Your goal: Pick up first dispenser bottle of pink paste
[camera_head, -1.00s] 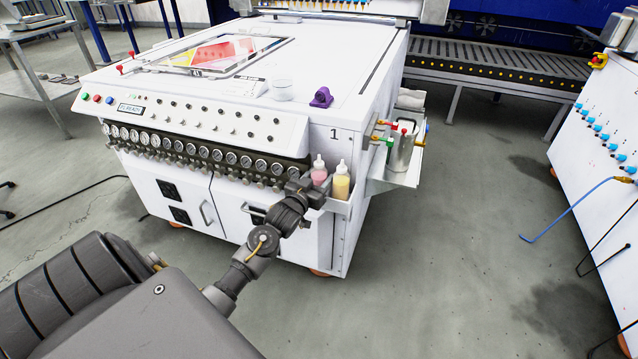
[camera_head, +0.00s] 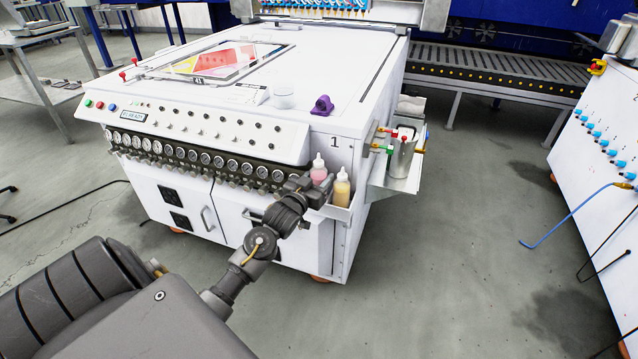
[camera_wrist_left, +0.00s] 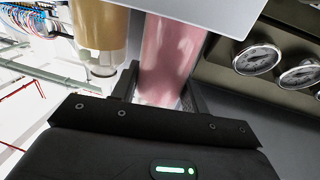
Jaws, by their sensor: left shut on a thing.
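The dispenser bottle of pink paste (camera_head: 319,172) stands upright at the front right corner of the white machine, with a white nozzle on top. It also shows in the left wrist view (camera_wrist_left: 168,55), between the two fingers. My left gripper (camera_head: 312,190) is shut on this bottle; in the left wrist view its fingers (camera_wrist_left: 160,98) lie on either side of the bottle's body. A bottle of yellow paste (camera_head: 341,190) stands right beside it, and shows in the left wrist view (camera_wrist_left: 98,30). My right gripper is not in view.
A shelf (camera_head: 338,212) on the machine (camera_head: 340,65) is around the bottles. A row of gauges (camera_head: 205,157) runs just left of the gripper; gauges are also close in the left wrist view (camera_wrist_left: 257,59). A metal container (camera_head: 401,158) hangs on the machine's right side.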

